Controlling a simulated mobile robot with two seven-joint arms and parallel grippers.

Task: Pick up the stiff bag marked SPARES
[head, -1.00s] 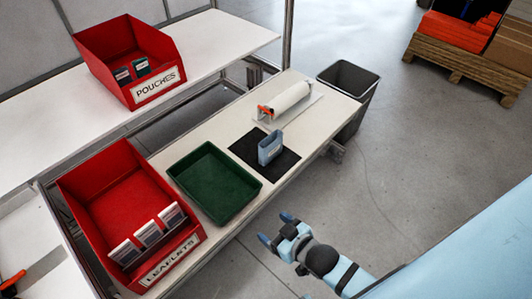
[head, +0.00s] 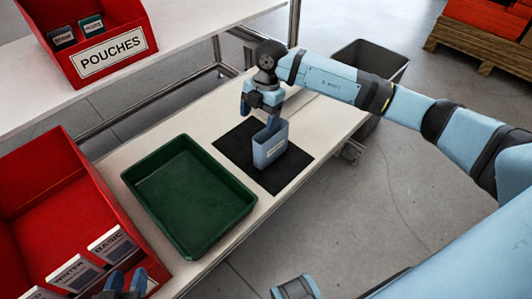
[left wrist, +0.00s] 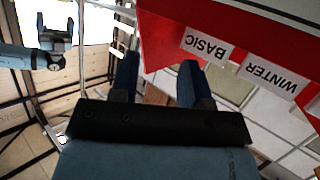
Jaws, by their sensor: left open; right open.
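A blue-grey, stiff, open-topped bag (head: 270,150) stands upright on a black mat (head: 235,144) on the white bench. Its white front label is too small to read, so I cannot confirm SPARES. My right gripper (head: 259,112) is open, pointing down just above the bag's top; I cannot tell whether a finger touches it. It also shows in the left wrist view (left wrist: 55,45). My left gripper (head: 126,282) is open and empty by the leaflet cards; its fingers show in the left wrist view (left wrist: 158,80).
A green tray (head: 190,190) lies left of the mat. A red bin (head: 40,185) holds leaflets marked WINTER and BASIC. A red POUCHES bin (head: 125,22) on the back bench holds two dark pouches (head: 78,32). A grey waste bin (head: 368,58) stands beyond my right arm.

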